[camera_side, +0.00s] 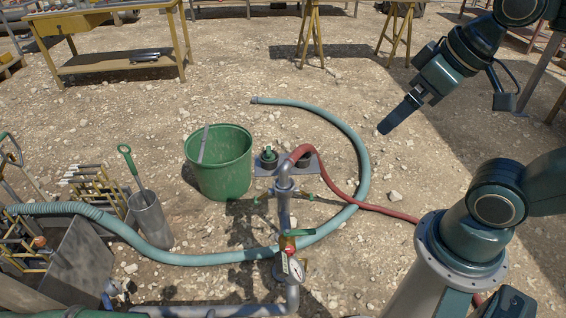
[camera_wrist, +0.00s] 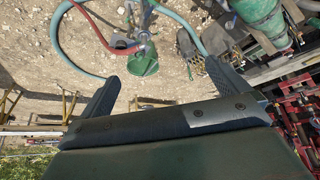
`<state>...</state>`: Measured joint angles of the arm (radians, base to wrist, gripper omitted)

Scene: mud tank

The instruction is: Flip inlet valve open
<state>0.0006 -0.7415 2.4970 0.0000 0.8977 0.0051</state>
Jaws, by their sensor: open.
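A grey standpipe (camera_side: 284,222) rises from the ground in the middle of the side view. A green lever (camera_side: 300,233) sits on it beside a red part, above a round white-faced gauge (camera_side: 296,268). Small green handles (camera_side: 311,198) stick out higher up. I cannot tell which handle is the inlet valve's. My gripper (camera_side: 386,128) hangs in the air up and right of the standpipe, apart from it. In the wrist view my gripper (camera_wrist: 162,68) has its fingers wide apart with nothing between them. The pipework shows small at the top there, its levers unclear.
A green bucket (camera_side: 221,165) stands left of the pipe and also shows in the wrist view (camera_wrist: 143,62). A teal hose (camera_side: 363,165) and a red hose (camera_side: 390,212) curve around the pipe. A metal canister (camera_side: 150,222) stands left. Gravel between gripper and pipe is mostly clear.

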